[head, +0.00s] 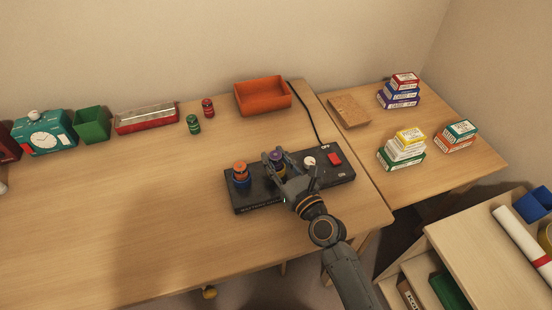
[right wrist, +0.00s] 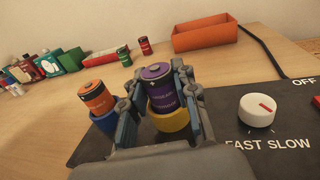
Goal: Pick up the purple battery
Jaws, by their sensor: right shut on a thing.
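The purple battery (right wrist: 159,91) stands upright between the fingers of my right gripper (right wrist: 160,85), which is shut on it. Its lower end is at a yellow ring holder (right wrist: 171,124) on the black device; I cannot tell whether it is still seated there. In the head view the purple battery (head: 276,155) shows between the fingertips of the right gripper (head: 277,163). An orange battery (right wrist: 94,97) sits in a blue holder (right wrist: 104,123) just left of it. My left gripper is not in view.
The black device (head: 258,194) has a white knob (head: 309,161) and a red switch (head: 334,158). Behind it are an orange tray (head: 262,97), a green battery (head: 193,124) and a red battery (head: 208,108). Stacked boxes (head: 402,147) stand on the right table.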

